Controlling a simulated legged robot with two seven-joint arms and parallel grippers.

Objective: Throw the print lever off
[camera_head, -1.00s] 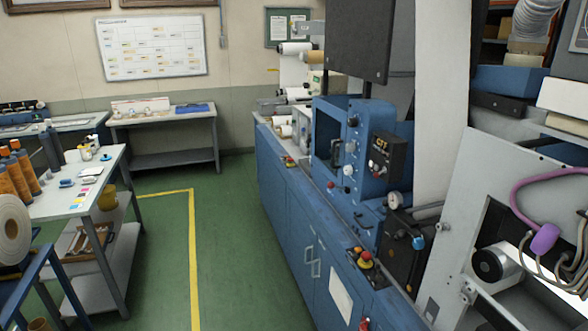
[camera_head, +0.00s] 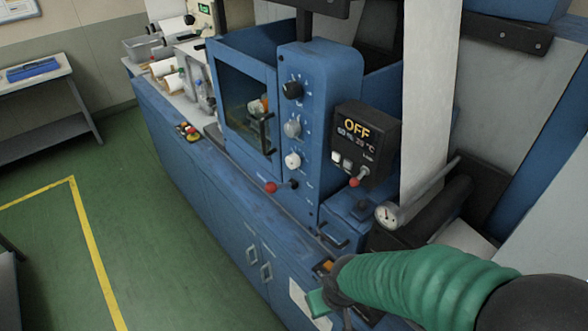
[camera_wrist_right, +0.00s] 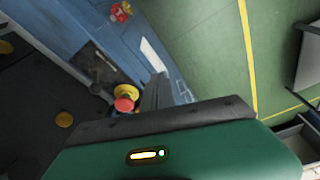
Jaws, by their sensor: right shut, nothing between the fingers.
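The blue print unit (camera_head: 318,110) stands at the centre of the head view. A lever with a red ball knob (camera_head: 271,187) sticks out low on its front. A smaller red-tipped lever (camera_head: 356,181) sits under the black display box (camera_head: 368,125), which reads OFF. I cannot tell by label which is the print lever. My right arm, in a green sleeve, enters at lower right. Its gripper (camera_head: 318,302) is below and apart from both levers. The right wrist view shows its dark fingers (camera_wrist_right: 155,95) together and empty. My left gripper is out of view.
A red button on a yellow base (camera_wrist_right: 125,98) is close by the right fingers in the wrist view. Green floor with a yellow line (camera_head: 95,250) is clear at left.

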